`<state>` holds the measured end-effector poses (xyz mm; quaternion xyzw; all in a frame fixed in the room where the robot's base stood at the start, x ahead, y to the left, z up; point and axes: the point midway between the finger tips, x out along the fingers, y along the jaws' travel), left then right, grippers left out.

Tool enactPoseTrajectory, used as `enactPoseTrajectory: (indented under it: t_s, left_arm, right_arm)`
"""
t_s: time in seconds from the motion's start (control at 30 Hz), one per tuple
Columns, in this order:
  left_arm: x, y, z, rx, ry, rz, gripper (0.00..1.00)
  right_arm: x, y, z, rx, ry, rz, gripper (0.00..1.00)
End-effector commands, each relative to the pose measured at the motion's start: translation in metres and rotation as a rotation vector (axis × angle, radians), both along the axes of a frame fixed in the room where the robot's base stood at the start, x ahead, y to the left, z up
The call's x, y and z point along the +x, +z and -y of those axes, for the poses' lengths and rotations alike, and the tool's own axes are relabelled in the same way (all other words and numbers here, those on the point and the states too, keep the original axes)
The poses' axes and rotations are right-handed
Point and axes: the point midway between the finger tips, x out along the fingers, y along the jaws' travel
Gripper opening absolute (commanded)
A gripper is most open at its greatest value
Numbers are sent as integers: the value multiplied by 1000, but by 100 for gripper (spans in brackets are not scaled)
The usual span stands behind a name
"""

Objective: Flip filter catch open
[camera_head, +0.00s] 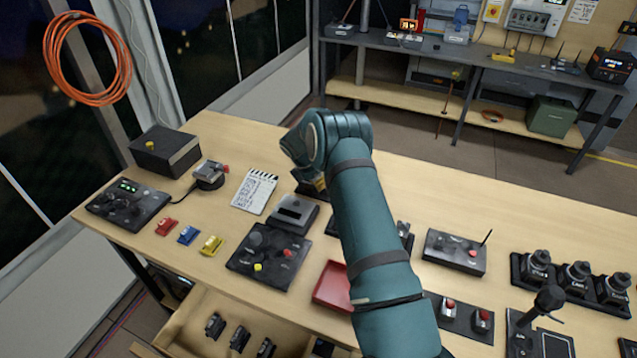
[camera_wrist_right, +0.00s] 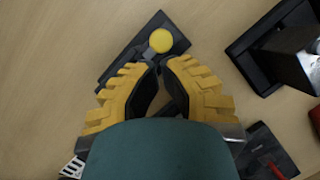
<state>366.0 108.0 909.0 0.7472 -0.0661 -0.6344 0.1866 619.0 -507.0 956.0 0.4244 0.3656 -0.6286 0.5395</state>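My right gripper (camera_wrist_right: 158,66) has its yellow ridged fingers close together at the tips, over the lower part of a short lever. The lever ends in a round yellow knob (camera_wrist_right: 160,41) just beyond the fingertips. It sits on a dark, flat base (camera_wrist_right: 124,62) on the wooden table; I take this to be the filter catch. Whether the fingers grip the lever or only lie against it, I cannot tell. In the head view the right gripper (camera_head: 318,185) points down at the table behind my arm, which mostly hides the catch. My left gripper is not in view.
A grey-topped block (camera_head: 295,212), a black panel with knobs (camera_head: 268,257) and a white clapper slate (camera_head: 255,192) stand left of my arm. A red tray (camera_head: 332,288) lies beside the forearm. Clear tabletop (camera_head: 440,190) lies to the right.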

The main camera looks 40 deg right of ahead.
Motion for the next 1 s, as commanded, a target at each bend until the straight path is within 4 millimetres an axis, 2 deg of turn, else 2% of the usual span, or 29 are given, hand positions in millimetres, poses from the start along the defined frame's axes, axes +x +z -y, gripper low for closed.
enactPoseTrajectory:
  t_s: [0.17, 0.33, 0.5, 0.7, 0.83, 1.0]
  left_arm:
    - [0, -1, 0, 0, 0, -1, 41]
    - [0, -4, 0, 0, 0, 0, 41]
    - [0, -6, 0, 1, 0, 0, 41]
    - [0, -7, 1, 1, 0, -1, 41]
    - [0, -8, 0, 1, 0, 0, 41]
    - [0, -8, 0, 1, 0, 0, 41]
  right_arm:
    - [2, 0, -10, 0, 1, 0, 0]
    - [6, -1, -35, -1, 0, -1, 0]
    - [8, 39, -47, -2, -4, 4, 0]
    - [9, 72, -60, -1, -5, 2, 0]
    - [10, 85, -66, -1, -5, 0, 0]
    - [10, 92, -68, -1, -6, -2, 0]
